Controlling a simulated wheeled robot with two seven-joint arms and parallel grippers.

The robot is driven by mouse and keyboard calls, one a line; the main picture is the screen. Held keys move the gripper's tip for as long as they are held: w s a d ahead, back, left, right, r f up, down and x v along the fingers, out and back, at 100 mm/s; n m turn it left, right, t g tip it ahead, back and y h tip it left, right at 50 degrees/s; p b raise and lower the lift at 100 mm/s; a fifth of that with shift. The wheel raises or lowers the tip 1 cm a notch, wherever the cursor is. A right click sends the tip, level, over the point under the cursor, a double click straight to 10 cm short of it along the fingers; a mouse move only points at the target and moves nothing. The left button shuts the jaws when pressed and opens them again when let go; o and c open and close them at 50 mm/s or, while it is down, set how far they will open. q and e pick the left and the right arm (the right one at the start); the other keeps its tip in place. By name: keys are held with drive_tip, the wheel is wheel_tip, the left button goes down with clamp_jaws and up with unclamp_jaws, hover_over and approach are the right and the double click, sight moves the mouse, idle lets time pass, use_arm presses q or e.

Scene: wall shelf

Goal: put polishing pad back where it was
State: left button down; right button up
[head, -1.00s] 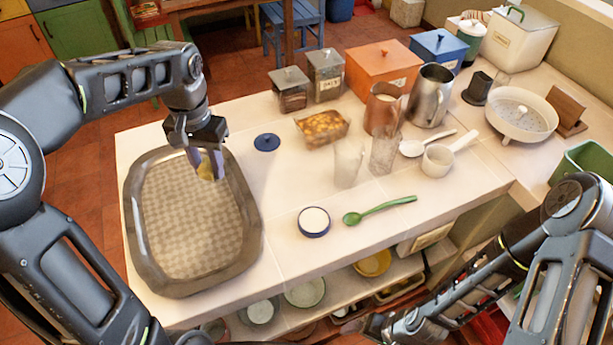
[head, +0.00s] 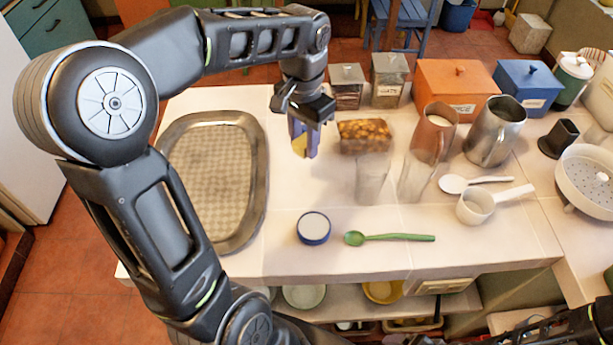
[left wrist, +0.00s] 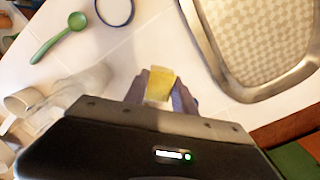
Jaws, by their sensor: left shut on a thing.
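The polishing pad appears to be the small yellow piece (head: 298,136) between the fingers of my left gripper (head: 304,142). My left gripper is shut on it and holds it above the white counter, right of the large metal tray (head: 262,190). In the left wrist view the yellow pad (left wrist: 160,84) shows between the purple-grey fingertips (left wrist: 160,95), with bare counter behind it. Part of the pad is hidden by the fingers. My right arm shows only at the bottom right of the head view, and its jaws cannot be made out.
A glass dish of brown food (head: 364,134), clear glasses (head: 371,180), a copper pitcher (head: 432,135) and a metal pitcher (head: 495,130) stand right of my left gripper. A blue-rimmed round dish (head: 313,228) and green spoon (head: 390,238) lie nearer. Counter between tray and dish is clear.

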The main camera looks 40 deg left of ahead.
use_arm(q)
hover_over(304, 180)
wheel_tip(304, 180, down, 6)
drive_tip(key=shift+p, duration=0.35)
drive_tip(key=shift+f, duration=1.85)
drive_tip(key=shift+f, duration=0.2)
drive_tip(key=c, duration=1)
unclamp_jaws()
drive_tip(key=shift+c, duration=0.2)
drive_tip(key=shift+r, duration=0.15)
wheel_tip(304, 180, up, 12)
drive_tip(key=shift+r, duration=0.1)
